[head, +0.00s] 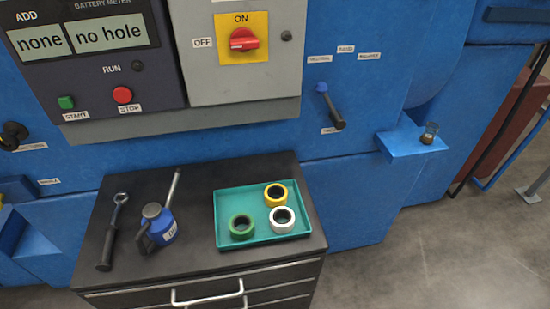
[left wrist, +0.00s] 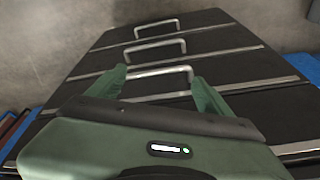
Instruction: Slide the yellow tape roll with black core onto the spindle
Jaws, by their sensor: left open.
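The yellow tape roll with black core (head: 274,202) lies flat in the back right part of the teal tray (head: 228,193), its hole facing up. In the head view I cannot make out a spindle for certain; a small dark piece with a clear, cup-like top (head: 430,134) stands on a blue ledge (head: 405,146) at the right. My left gripper (left wrist: 158,74) shows only in the left wrist view. Its two green fingers are apart with nothing between them, facing the drawer fronts. My right gripper is in neither view.
A green roll (head: 241,235) and a white roll (head: 282,229) share the tray.

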